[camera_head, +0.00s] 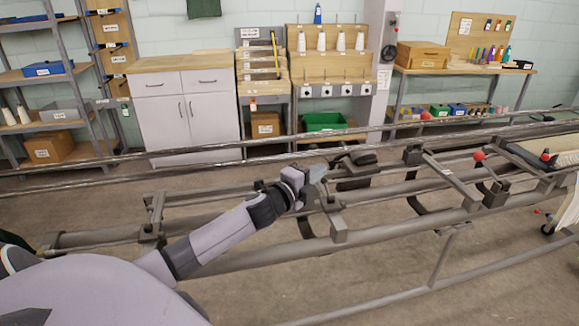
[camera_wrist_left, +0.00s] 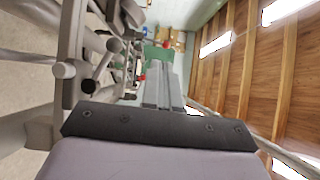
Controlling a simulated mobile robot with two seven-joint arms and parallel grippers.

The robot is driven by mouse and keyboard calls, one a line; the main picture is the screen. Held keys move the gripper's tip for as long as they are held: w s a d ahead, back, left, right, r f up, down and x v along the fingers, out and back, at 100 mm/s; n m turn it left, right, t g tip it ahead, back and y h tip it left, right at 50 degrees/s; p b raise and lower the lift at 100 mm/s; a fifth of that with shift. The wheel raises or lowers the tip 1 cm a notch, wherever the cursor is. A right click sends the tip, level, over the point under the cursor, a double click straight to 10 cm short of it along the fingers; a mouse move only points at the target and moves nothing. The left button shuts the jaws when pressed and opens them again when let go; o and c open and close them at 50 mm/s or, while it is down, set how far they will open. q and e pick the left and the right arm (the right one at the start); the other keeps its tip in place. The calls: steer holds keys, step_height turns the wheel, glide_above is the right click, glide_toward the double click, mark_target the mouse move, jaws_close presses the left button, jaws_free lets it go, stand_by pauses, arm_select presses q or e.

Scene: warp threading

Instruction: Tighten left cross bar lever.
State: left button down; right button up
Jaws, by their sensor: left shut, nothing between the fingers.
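My left gripper (camera_head: 318,172) is shut and empty, held above the metal loom frame near the middle of the head view. In the left wrist view its grey fingers (camera_wrist_left: 164,88) lie together. A short grey cross bar (camera_head: 331,208) with a block at its near end lies just below and right of the gripper. I cannot tell which part is its lever; the gripper may hide it. Red-knobbed levers stand farther right, one on a near clamp (camera_head: 479,156) and one farther back (camera_head: 425,116). A red knob (camera_wrist_left: 142,77) shows beside the fingers in the left wrist view.
Long horizontal rails (camera_head: 285,261) run across the frame, with dark clamps and curved pieces between them. A long upper bar (camera_head: 215,148) passes behind my gripper. Cabinets (camera_head: 185,110), shelves and a workbench (camera_head: 465,70) stand along the back wall.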

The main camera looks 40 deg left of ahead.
arm_select(q)
steer(key=s+a+r, duration=0.2)
steer(key=s+r, duration=0.2)
steer(key=s, duration=0.4)
steer(key=shift+a, duration=0.15)
steer(key=shift+f, duration=0.1)
stand_by(0.4)
